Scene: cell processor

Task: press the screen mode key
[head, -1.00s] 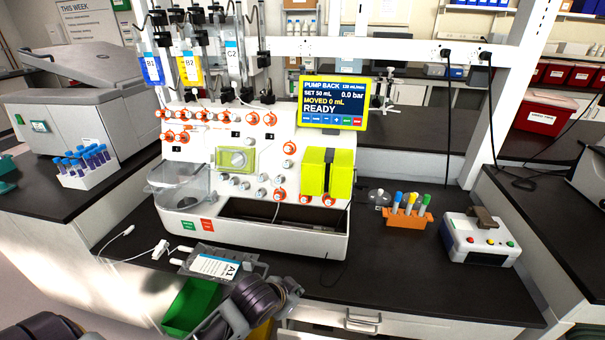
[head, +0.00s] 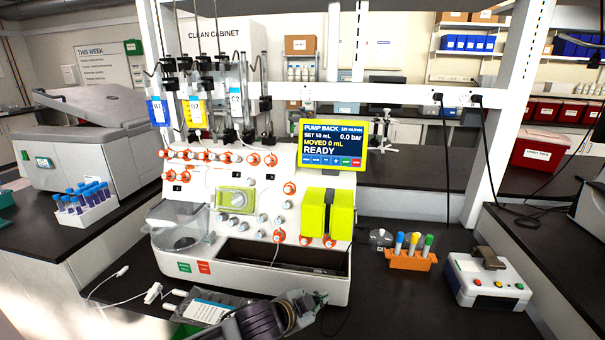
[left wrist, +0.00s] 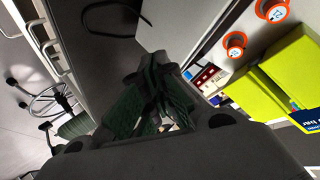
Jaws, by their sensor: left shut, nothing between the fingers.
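The cell processor (head: 225,265) stands on the bench, white with orange valves. Its yellow-framed screen (head: 334,145) sits at the upper right of the machine and reads PUMP BACK, MOVED 0 mL, READY. My left gripper (head: 310,300) is low in front of the machine, well below the screen. Its closed fingers (left wrist: 165,90) show in the left wrist view, empty. My right gripper is not in view.
Yellow-green pump blocks (head: 327,214) stand below the screen. An orange rack of tubes (head: 410,260) and a white device with buttons (head: 487,279) are to the right. A labelled bag (head: 205,308) lies at the front left. Bags hang on poles at the upper left.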

